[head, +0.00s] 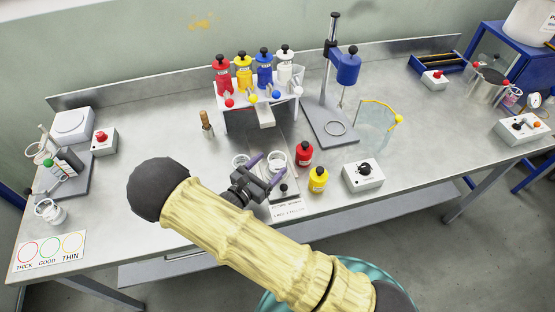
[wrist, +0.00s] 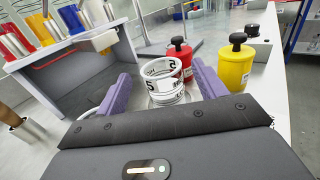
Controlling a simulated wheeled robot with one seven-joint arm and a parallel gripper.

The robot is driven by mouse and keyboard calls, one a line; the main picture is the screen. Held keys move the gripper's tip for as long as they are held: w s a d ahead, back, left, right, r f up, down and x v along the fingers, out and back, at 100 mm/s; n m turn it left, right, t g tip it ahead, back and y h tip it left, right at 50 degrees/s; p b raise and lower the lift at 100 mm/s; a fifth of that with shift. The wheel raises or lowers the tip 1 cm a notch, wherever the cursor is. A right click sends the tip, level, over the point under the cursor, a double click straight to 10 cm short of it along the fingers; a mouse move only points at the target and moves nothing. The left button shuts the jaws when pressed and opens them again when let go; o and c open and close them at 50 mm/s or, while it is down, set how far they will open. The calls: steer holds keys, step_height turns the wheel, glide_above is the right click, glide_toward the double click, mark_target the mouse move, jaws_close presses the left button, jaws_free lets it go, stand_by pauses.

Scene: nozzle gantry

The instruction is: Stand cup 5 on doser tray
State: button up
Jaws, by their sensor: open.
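Cup 5 (wrist: 163,82) is a clear cup with a white band marked 5. It stands upright between the purple fingers of my gripper (wrist: 162,78) in the wrist view, with the jaws spread around it. In the head view the cup (head: 277,160) shows at the fingertips of my gripper (head: 267,169); whether a finger touches it I cannot tell. A small pale tray (head: 266,117) juts from the front of the white bottle stand, beyond the cup; it looks like the doser tray and also shows in the wrist view (wrist: 97,41).
A red bottle (head: 304,153) and a yellow bottle (head: 318,180) stand close right of the cup. Another clear cup (head: 241,160) is to its left. The bottle stand (head: 240,124) and a wooden-handled tool (head: 206,122) are beyond. A control box (head: 363,175) is farther right.

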steer(key=b+v, duration=0.1)
steer(key=v, duration=0.4)
steer(key=shift+s+a, duration=0.2)
steer(key=shift+s, duration=0.05)
stand_by(1.1)
